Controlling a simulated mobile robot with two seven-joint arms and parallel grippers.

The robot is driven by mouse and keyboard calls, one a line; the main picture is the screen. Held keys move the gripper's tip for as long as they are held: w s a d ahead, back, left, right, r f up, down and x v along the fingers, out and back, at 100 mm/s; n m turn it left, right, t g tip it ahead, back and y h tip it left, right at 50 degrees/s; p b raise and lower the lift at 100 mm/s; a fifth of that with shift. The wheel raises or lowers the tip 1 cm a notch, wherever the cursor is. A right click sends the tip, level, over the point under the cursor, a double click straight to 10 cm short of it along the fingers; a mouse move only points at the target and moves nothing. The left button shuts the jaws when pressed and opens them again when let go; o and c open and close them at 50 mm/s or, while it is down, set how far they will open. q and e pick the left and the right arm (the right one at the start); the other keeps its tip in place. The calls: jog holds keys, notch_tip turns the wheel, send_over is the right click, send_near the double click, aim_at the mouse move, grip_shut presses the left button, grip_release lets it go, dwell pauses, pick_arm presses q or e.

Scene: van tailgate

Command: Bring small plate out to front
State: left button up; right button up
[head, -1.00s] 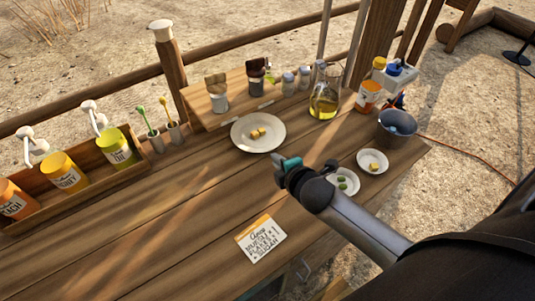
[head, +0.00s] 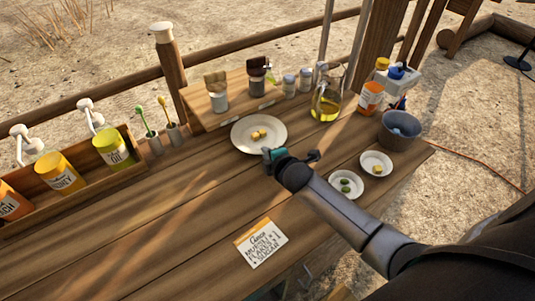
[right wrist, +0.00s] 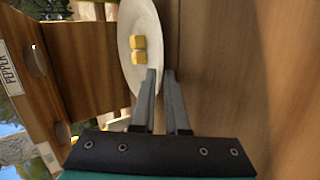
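A large white plate (head: 244,143) with yellow cubes (head: 259,134) lies at the back middle of the wooden table. Two smaller white plates lie to the right, one with green pieces (head: 346,193) and one with a yellow piece (head: 366,158). My right gripper (head: 268,158) is low at the front edge of the large plate. In the right wrist view its two fingers (right wrist: 161,74) stand a narrow gap apart, tips at the rim of the large plate (right wrist: 131,20). Whether they touch the rim cannot be told. My left gripper is out of view.
A raised shelf (head: 215,117) with jars stands behind the large plate. An oil flask (head: 326,105), an orange bottle (head: 369,97) and a grey bucket (head: 399,130) stand at the back right. A bottle crate (head: 85,195) is at left. A note card (head: 261,245) lies in front.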

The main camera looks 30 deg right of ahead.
grip_shut()
jog(key=shift+s, duration=0.1)
dwell(1.2)
jog(key=shift+s, duration=0.1)
jog(key=shift+s+d+p, duration=0.2)
jog(key=shift+s+p, duration=0.8)
jog(key=shift+s, duration=0.45)
jog(key=shift+s+d+p, duration=0.2)
jog(key=shift+s+p, duration=0.4)
jog(key=shift+s, duration=0.7)
jog(key=shift+s+d+p, duration=0.15)
jog(key=shift+s+p, duration=0.4)
jog(key=shift+s, duration=0.75)
jog(key=shift+s+d+p, duration=0.2)
jog(key=shift+s+p, duration=0.2)
jog(key=shift+s, duration=0.95)
jog(key=shift+s+d+p, duration=0.2)
jog(key=shift+s+p, duration=0.2)
jog(key=shift+s, duration=0.9)
jog(key=shift+s+d+p, duration=0.2)
jog(key=shift+s+p, duration=0.05)
jog(key=shift+s, duration=1.1)
jog(key=shift+s+d+p, duration=0.15)
jog(key=shift+s+p, duration=0.05)
jog(key=shift+s, duration=1.1)
jog(key=shift+f, duration=0.1)
